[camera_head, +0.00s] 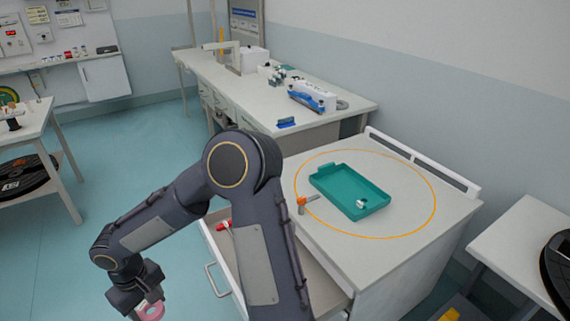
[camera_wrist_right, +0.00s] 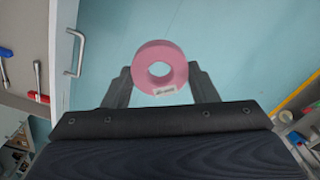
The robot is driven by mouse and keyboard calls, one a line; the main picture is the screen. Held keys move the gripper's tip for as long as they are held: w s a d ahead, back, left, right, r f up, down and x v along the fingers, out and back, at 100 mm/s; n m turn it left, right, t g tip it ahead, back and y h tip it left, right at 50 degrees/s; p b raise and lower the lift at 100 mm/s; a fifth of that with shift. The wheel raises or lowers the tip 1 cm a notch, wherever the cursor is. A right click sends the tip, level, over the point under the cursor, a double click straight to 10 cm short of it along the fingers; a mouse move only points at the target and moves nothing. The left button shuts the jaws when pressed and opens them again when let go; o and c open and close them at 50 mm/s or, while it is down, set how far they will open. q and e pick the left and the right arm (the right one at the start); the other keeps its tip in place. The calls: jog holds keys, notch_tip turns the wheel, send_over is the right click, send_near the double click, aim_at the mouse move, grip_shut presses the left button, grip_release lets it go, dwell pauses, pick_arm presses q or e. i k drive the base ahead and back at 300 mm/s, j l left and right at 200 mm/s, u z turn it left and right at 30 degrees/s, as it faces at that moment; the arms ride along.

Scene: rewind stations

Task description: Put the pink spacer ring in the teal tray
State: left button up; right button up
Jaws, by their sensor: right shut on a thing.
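The pink spacer ring (camera_wrist_right: 142,68) is held between the two fingers of my right gripper (camera_wrist_right: 161,80), its hole facing the camera and a small white label on its lower edge. In the head view the right gripper (camera_head: 138,294) hangs over the floor at the lower left, with part of the ring (camera_head: 152,312) showing below it. The teal tray (camera_head: 340,183) lies on the white cabinet top at right, well away from the gripper. A small white and grey part (camera_head: 361,203) is in the tray. My left gripper is not in view.
An orange line rings the tray on the cabinet (camera_head: 400,228). An orange-ended tool (camera_head: 305,201) lies left of the tray. An open drawer (camera_head: 222,262) with red-handled tools (camera_head: 223,225) juts out below. A long bench (camera_head: 270,105) stands behind.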

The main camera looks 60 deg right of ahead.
aim_at(348, 191)
jog(key=k+l, duration=0.15)
jog(key=l, duration=0.25)
jog(key=k+l, duration=0.1)
jog(key=l, duration=0.25)
jog(key=k+l, duration=0.15)
jog(key=l, duration=0.25)
jog(key=k+l, duration=0.15)
jog(key=l, duration=0.2)
jog(key=k+l, duration=0.1)
jog(key=l, duration=0.3)
jog(key=k+l, duration=0.15)
jog(key=l, duration=0.2)
jog(key=k+l, duration=0.15)
jog(key=l, duration=0.25)
